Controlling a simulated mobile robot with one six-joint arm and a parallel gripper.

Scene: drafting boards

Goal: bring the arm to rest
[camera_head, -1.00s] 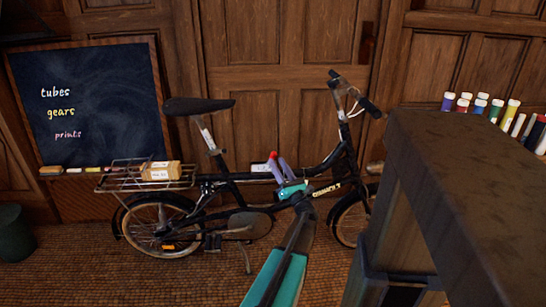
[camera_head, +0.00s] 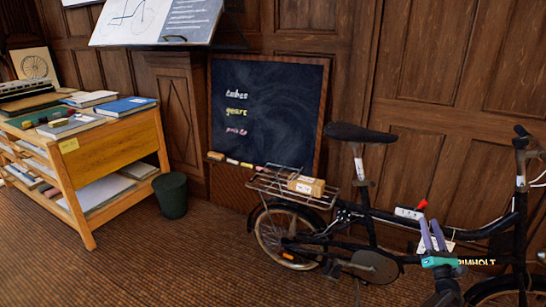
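My gripper (camera_head: 429,222) is at the lower right, in front of the black bicycle (camera_head: 373,228). Its two purple fingers point up from a teal wrist and stand a little apart. I see nothing between them. A small red piece (camera_head: 422,205) shows just above the left fingertip, beside a white piece (camera_head: 406,212); I cannot tell what either is. The lower part of my arm runs out at the bottom edge.
A chalkboard (camera_head: 268,112) stands against the panelled wall, and a tan box (camera_head: 306,185) sits on the bicycle's rack. At left are a wooden shelf unit (camera_head: 110,150) with books, a dark green bin (camera_head: 171,195) and a tilted display board (camera_head: 160,22). The front-left floor is clear.

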